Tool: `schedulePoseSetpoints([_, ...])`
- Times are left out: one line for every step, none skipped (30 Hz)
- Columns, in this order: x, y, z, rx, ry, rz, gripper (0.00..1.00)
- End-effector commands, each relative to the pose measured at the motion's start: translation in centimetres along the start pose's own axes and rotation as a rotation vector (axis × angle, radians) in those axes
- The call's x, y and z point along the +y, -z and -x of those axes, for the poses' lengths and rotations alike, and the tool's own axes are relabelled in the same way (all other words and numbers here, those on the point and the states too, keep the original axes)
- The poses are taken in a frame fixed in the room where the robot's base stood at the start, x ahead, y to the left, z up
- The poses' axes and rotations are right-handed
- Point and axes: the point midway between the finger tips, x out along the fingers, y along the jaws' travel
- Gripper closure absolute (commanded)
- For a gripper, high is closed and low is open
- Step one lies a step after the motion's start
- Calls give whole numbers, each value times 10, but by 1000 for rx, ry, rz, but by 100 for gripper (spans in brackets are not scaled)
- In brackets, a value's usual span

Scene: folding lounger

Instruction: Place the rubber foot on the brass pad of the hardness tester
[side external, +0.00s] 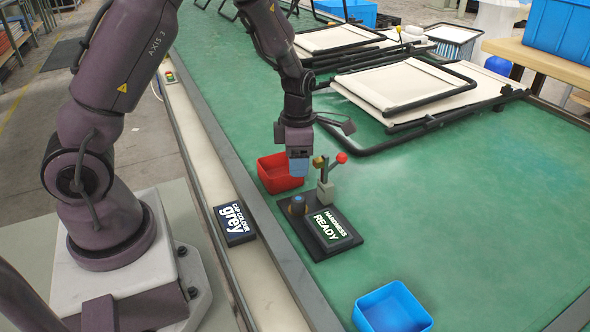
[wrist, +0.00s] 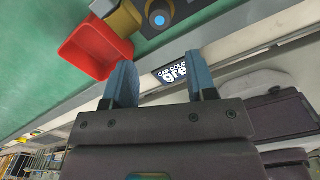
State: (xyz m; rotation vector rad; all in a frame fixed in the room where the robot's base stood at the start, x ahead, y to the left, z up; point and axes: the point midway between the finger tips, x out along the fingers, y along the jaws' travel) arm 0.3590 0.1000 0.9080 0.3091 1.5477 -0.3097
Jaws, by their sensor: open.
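The hardness tester (side external: 342,248) has a black base, a lit display reading "HARDNESS READY" and a lever with a red ball. A short dark round piece with a blue top (side external: 297,205), seemingly the rubber foot, stands on the tester's left end. In the wrist view this piece (wrist: 157,18) shows at the top edge beside a brass-coloured part. My gripper (side external: 298,166) hangs above and behind the tester, near the red bin. In the wrist view its blue fingers (wrist: 161,82) are apart with nothing between them.
A red bin (side external: 279,174) stands behind the tester and a blue bin (side external: 391,308) in front. A sign reading "CAP COLOUR grey" (side external: 234,224) lies on the pale rail. Folding lounger frames (side external: 410,88) lie at the back. The green table right of the tester is clear.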

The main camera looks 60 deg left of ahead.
Motion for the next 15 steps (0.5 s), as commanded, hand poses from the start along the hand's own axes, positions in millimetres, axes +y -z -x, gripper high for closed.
schedulePoseSetpoints([-1, -1, 5, -6, 0, -15, 48])
schedulePoseSetpoints([-2, -1, 9, -11, 0, -34, 48])
schedulePoseSetpoints([-5, -2, 16, -22, 1, -74, 48])
schedulePoseSetpoints([-8, -2, 23, -33, 2, -118, 48])
schedulePoseSetpoints([-12, -3, 31, -48, 1, -174, 48])
schedulePoseSetpoints([-18, -4, 45, -71, -2, -273, 48])
schedulePoseSetpoints([-23, -4, 57, -92, -8, -361, 48])
schedulePoseSetpoints([-30, -3, 70, -113, -16, -459, 48])
schedulePoseSetpoints([-39, -1, 87, -139, -32, -603, 48])
schedulePoseSetpoints([-47, 1, 100, -160, -49, -715, 48])
schedulePoseSetpoints([-54, 4, 112, -175, -67, -829, 48])
schedulePoseSetpoints([-64, 9, 128, -194, -98, -980, 48])
schedulePoseSetpoints([-71, 14, 139, -204, -123, -1094, 48])
schedulePoseSetpoints([-78, 18, 150, -213, -152, -1208, 48])
schedulePoseSetpoints([-87, 25, 163, -218, -195, -1358, 48])
